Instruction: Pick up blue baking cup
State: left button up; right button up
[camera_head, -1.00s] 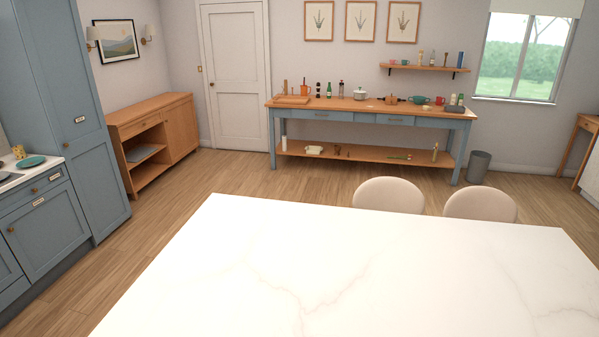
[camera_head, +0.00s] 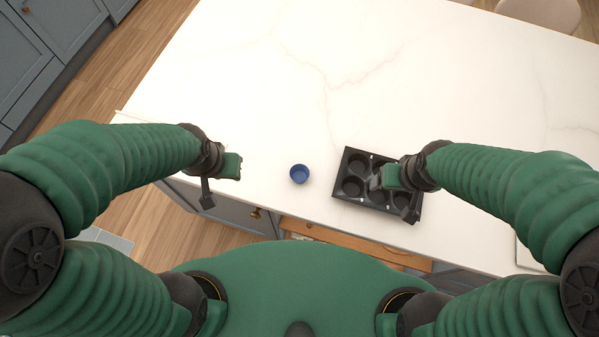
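The blue baking cup (camera_head: 299,174) stands on the white marble counter, between my two grippers and apart from both. My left gripper (camera_head: 232,166) is over the counter's near edge, to the left of the cup, with nothing visible in it. My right gripper (camera_head: 393,177) is over a dark muffin tin (camera_head: 341,186), to the right of the cup, and hides part of the tin. From above, I cannot tell how far the fingers of either gripper are apart.
The white marble counter (camera_head: 270,85) is clear beyond the cup and tin. An open wooden drawer (camera_head: 330,234) shows below the near edge. Blue cabinets (camera_head: 55,50) stand at the far left, and a beige chair (camera_head: 540,12) stands at the far edge.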

aim_at(298, 173)
jog(key=k, duration=0.35)
jog(key=z, duration=0.4)
jog(key=k+z, duration=0.15)
jog(key=z, duration=0.7)
jog(key=k+l+z, duration=0.1)
jog(key=z, duration=0.35)
jog(key=j+z, duration=0.1)
jog(key=j, duration=0.3)
jog(key=k+j+z, duration=0.1)
jog(key=j, duration=0.3)
jog(key=k+j+z, duration=0.1)
jog(key=j, duration=0.3)
jog(key=k+j+z, duration=0.1)
jog(key=j, duration=0.25)
jog(key=k, duration=0.05)
